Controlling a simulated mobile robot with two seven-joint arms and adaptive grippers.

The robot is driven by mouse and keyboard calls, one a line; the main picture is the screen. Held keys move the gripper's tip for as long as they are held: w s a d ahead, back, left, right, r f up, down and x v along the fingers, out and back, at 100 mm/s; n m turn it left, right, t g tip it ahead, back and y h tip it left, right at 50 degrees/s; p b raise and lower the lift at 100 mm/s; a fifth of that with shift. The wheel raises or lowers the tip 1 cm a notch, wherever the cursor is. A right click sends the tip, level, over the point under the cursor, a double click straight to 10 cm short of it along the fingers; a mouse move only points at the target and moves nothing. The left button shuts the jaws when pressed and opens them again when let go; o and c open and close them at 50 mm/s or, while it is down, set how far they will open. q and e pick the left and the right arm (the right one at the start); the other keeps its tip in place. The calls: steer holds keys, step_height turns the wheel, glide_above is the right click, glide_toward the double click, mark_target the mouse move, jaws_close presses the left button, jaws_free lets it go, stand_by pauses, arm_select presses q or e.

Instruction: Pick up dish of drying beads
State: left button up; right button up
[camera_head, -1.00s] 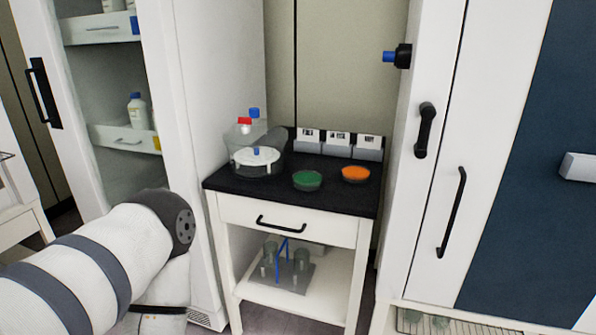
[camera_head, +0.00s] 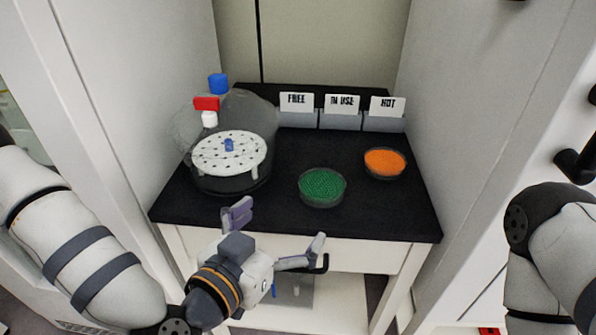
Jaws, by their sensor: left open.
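A round clear dish of green beads (camera_head: 322,186) stands on the black tabletop, right of centre. A second clear dish, of orange beads (camera_head: 385,163), stands behind it to the right. Both hold beads up to near the rim. My left gripper (camera_head: 278,232) is open and empty at the front edge of the table, its fingers spread to left and right. It is nearer to the camera than the green dish and apart from it. My right arm shows at the right edge, but its gripper is out of view.
A glass desiccator (camera_head: 225,165) with a perforated white plate and red and blue fittings stands at the back left of the black table (camera_head: 400,215). Card holders (camera_head: 341,112) reading FREE, IN USE and HOT line the back. White cabinets close in both sides. The front right tabletop is clear.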

mark_target(319, 187)
arm_select(q)
steer(key=x, duration=0.4)
steer(key=b+x, duration=0.1)
steer(key=x, duration=0.3)
steer(key=d+x, duration=0.1)
steer(key=x, duration=0.3)
steer(key=shift+s+a+r, duration=0.1)
steer(key=shift+r, duration=0.4)
steer(key=c, duration=1.3)
arm_select(e)
steer(key=shift+s+f+g, duration=0.3)
steer(key=shift+s+f, duration=0.6)
steer(key=shift+s, duration=0.05)
